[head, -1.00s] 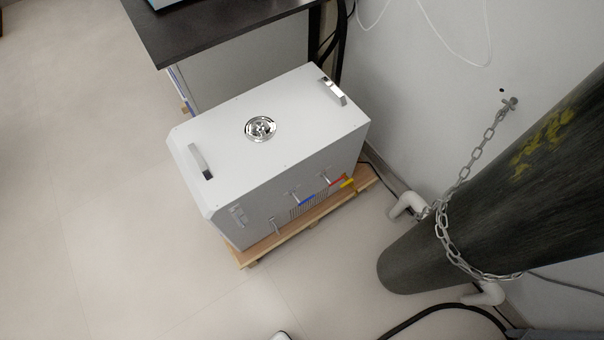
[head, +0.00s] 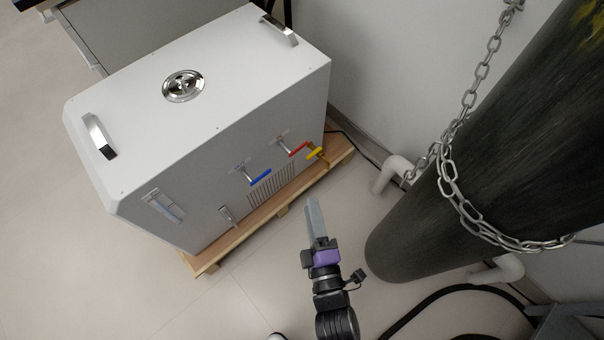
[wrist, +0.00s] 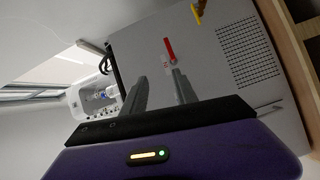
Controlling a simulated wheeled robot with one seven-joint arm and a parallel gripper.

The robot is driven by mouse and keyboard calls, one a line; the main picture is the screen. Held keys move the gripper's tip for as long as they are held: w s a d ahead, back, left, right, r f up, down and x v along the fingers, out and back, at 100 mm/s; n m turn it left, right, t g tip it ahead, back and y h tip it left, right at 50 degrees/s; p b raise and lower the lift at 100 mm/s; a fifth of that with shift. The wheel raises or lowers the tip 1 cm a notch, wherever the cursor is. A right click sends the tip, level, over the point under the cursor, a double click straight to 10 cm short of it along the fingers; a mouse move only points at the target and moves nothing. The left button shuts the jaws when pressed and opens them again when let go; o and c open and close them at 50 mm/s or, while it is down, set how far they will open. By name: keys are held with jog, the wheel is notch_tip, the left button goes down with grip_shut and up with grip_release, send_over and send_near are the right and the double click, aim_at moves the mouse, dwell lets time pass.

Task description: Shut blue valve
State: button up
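The blue valve (head: 260,176) has a blue lever handle on the front face of the white box-shaped machine (head: 150,125), left of a red-handled valve (head: 297,150) and a yellow-handled one (head: 314,154). My gripper (head: 313,203) is in front of the machine, to the lower right of the blue valve and apart from it. In the wrist view, my gripper (wrist: 157,76) has two grey fingers spread with a gap and nothing between them. The red handle (wrist: 169,49) and yellow handle (wrist: 198,14) show there; I cannot make out the blue valve in that view.
The machine stands on a wooden pallet (head: 207,262). A large dark cylinder (head: 440,200) with a chain (head: 449,190) around it leans into view at the right. White pipes (head: 391,172) and a black hose (head: 425,312) are near it. The floor at left is clear.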

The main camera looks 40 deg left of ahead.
aim_at(266, 175)
jog(key=a+f+n+b, duration=0.1)
jog(key=a, duration=0.4)
jog(key=a+f+n+g+y+b, duration=0.1)
jog(key=a, duration=0.5)
jog(key=a+f+n+b, duration=0.1)
jog(key=a, duration=0.5)
jog(key=shift+w+f+g+y+b, duration=0.2)
jog(key=shift+f+g+y+b, duration=0.1)
jog(key=shift+g, duration=0.1)
grip_shut()
